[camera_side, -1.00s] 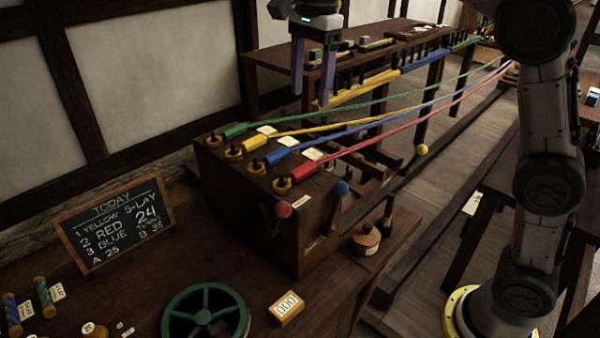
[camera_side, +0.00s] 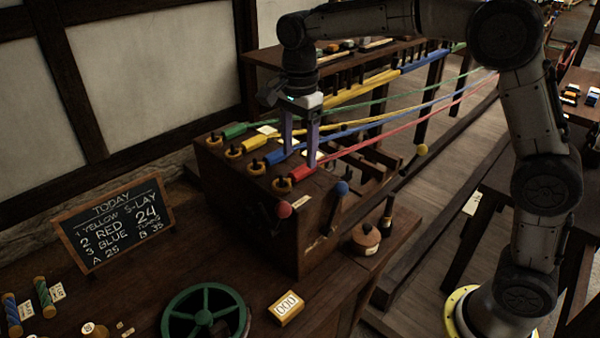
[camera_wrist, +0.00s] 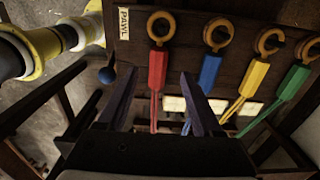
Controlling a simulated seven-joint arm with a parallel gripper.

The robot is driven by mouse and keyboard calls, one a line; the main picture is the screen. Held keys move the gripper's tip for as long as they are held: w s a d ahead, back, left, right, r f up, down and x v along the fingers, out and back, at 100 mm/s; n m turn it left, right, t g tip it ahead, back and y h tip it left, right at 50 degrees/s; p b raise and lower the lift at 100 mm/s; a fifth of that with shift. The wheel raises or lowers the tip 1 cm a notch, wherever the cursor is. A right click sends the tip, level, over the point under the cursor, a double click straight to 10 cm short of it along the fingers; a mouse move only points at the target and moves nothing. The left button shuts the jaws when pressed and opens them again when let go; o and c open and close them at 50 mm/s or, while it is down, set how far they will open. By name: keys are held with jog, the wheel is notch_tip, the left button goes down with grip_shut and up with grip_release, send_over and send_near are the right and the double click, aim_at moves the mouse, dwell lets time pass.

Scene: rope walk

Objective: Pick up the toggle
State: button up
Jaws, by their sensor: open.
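Four coloured toggles, each on a rope end, lie in a row on the dark wooden box: green (camera_side: 234,130), yellow (camera_side: 255,143), blue (camera_side: 276,157) and red (camera_side: 300,172). Each sits beside a round wooden hook or ring. My gripper (camera_side: 300,157) is open and empty, its two fingers pointing down near the red and blue toggles. In the wrist view, the red toggle (camera_wrist: 157,70) lies between the lines of the open fingers (camera_wrist: 159,78), and the blue toggle (camera_wrist: 209,72) is just right of the right finger. I cannot tell the exact height of the fingertips above the red toggle.
Stretched ropes run from the toggles to the back right. A chalkboard (camera_side: 113,222), green wheel (camera_side: 205,316), yellow counter block (camera_side: 287,308) and lidded wooden pot (camera_side: 366,238) are on the bench.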

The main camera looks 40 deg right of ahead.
aim_at(301, 167)
jog(key=shift+s+d+f, duration=0.1)
jog(key=shift+s+f, duration=0.05)
jog(key=shift+f, duration=1.8)
grip_shut()
jog(key=shift+r, duration=0.1)
jog(key=shift+r, duration=0.4)
notch_tip(301, 167, up, 2)
jog(key=shift+r, duration=0.2)
jog(key=s+d+r, duration=0.2)
jog(key=s+r, duration=0.7)
jog(key=s, duration=0.5)
jog(key=shift+r, duration=0.3)
